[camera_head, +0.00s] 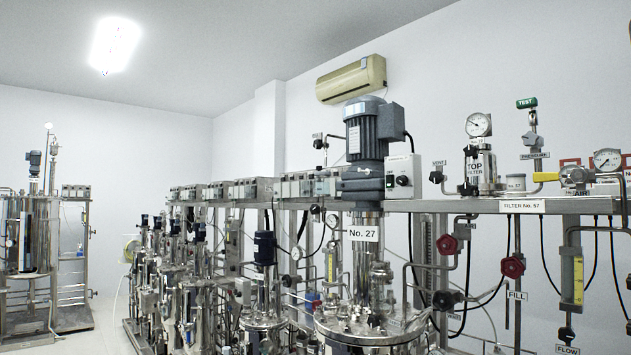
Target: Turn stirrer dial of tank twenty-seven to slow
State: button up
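The tank labelled No. 27 (362,234) stands right of centre, its steel lid (340,325) at the bottom of the view. A large grey-blue stirrer motor (365,130) stands above it. Just right of the motor, a pale control box (404,170) is fixed at the height of the steel rail. A small dark dial (403,181) sits on its front face. The dial's markings and setting are too small to read. My gripper is not in view.
A steel rail (470,205) runs right from the box, carrying a filter, gauges and valves. Red handwheels (447,245) and pipes hang below it. Several smaller tanks (190,290) line the left side. Open floor (85,335) shows at far left.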

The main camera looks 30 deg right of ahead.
aim_at(402, 180)
jog(key=z, duration=0.95)
jog(key=k, duration=1.35)
jog(key=u, duration=0.75)
jog(key=i, duration=1.3)
jog(key=z, duration=0.55)
jog(key=i, duration=1.2)
jog(key=z, duration=0.7)
jog(key=k, duration=0.9)
jog(key=z, duration=0.05)
